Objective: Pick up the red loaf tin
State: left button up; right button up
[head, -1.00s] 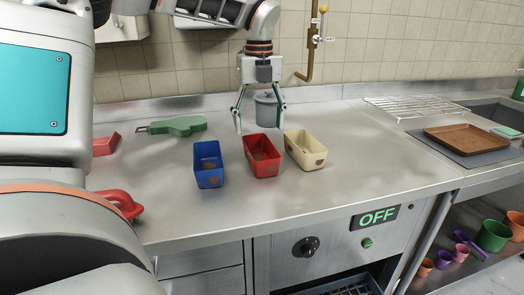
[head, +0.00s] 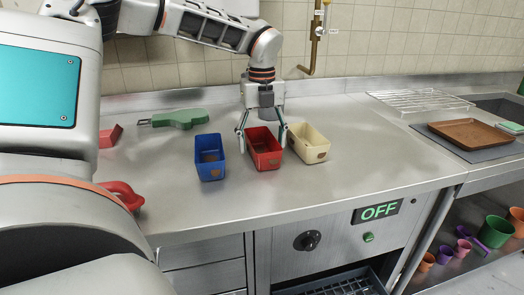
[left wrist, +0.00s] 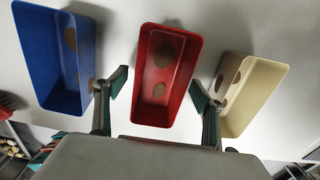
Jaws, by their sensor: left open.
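The red loaf tin (head: 268,160) stands upright on the steel worktop, between a blue tin (head: 210,172) on its left and a cream tin (head: 314,154) on its right. My left gripper (head: 262,138) points down over the red tin, open, with one finger on each side of it. In the left wrist view the red tin (left wrist: 165,75) lies between the two spread fingers (left wrist: 158,88), and its inside looks empty apart from brownish patches. I cannot tell whether the fingers touch it. My right gripper is not in view.
The blue tin (left wrist: 55,60) and cream tin (left wrist: 248,95) stand close outside the fingers. A green tool (head: 182,119) lies behind left. A wire rack (head: 420,102) and brown tray (head: 468,133) are at right. The worktop front is clear.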

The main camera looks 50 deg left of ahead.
pick_arm(q)
jog(key=c, duration=1.3)
